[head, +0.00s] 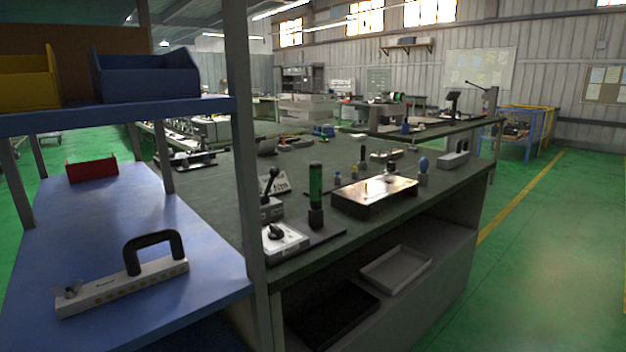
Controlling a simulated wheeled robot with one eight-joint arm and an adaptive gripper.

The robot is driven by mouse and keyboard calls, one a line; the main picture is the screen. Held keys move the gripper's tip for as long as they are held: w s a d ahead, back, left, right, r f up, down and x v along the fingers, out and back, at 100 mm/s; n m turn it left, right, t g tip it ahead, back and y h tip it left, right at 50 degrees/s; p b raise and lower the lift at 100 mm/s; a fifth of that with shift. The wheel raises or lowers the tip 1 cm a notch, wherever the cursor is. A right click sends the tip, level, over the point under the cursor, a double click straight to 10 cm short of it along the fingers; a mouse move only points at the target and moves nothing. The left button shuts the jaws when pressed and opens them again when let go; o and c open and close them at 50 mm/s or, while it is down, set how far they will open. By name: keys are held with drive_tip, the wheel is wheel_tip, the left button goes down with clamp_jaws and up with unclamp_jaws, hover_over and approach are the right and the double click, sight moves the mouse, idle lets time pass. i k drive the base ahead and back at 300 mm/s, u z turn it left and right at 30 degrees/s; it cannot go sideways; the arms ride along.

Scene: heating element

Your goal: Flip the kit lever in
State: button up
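A grey box with a black knobbed lever (274,233) sits on the dark bench, right of the shelf post; this lever stands up, tilted. I cannot tell which of these is the kit lever. My gripper is not in view.
The blue shelf (190,225) has free room behind the bar and a red bin (92,168) further back. A dark post (243,150) separates it from the bench, which holds a metal box (374,196) and a green cylinder (316,186). Green floor is clear at right.

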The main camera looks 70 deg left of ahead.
sight(275, 171)
drive_tip(key=u, duration=0.05)
drive_tip(key=i, duration=2.2)
drive_tip(key=u, duration=4.1)
drive_tip(key=i, duration=1)
